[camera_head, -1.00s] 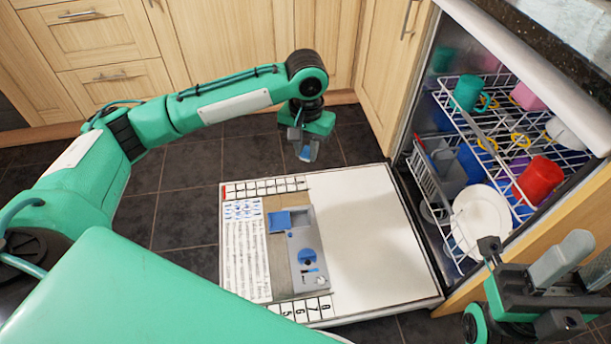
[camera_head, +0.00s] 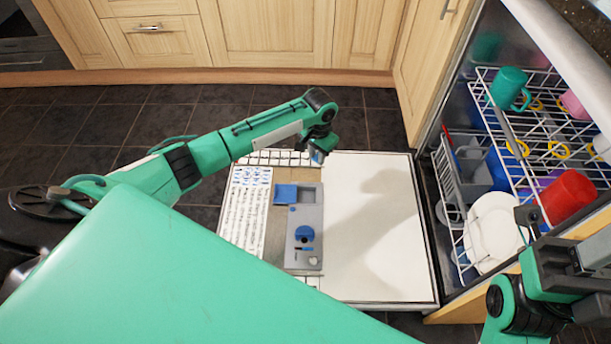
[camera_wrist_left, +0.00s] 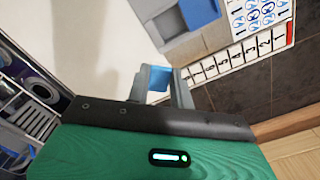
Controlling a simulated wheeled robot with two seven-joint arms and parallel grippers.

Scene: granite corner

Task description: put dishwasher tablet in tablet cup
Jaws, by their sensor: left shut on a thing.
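My left gripper (camera_head: 317,157) is over the far part of the open dishwasher door, just beyond the dispenser. In the left wrist view the gripper (camera_wrist_left: 165,80) is shut on a blue dishwasher tablet (camera_wrist_left: 158,83), which shows between its grey fingers. The grey dispenser (camera_head: 304,255) is set in the door, and its tablet cup (camera_head: 310,196) is at the far end. A blue lid (camera_head: 286,194) stands open to the cup's left. The dispenser also shows at the top of the left wrist view (camera_wrist_left: 184,45). My right gripper (camera_head: 560,235) is at the lower right, its jaws unclear.
The open door (camera_head: 375,225) lies flat and is mostly bare on its right. The dishwasher racks (camera_head: 540,125) at right hold cups, a red mug (camera_head: 567,194) and white plates (camera_head: 495,228). Wooden cabinets (camera_head: 270,35) stand behind. Dark tiled floor (camera_head: 170,115) is clear.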

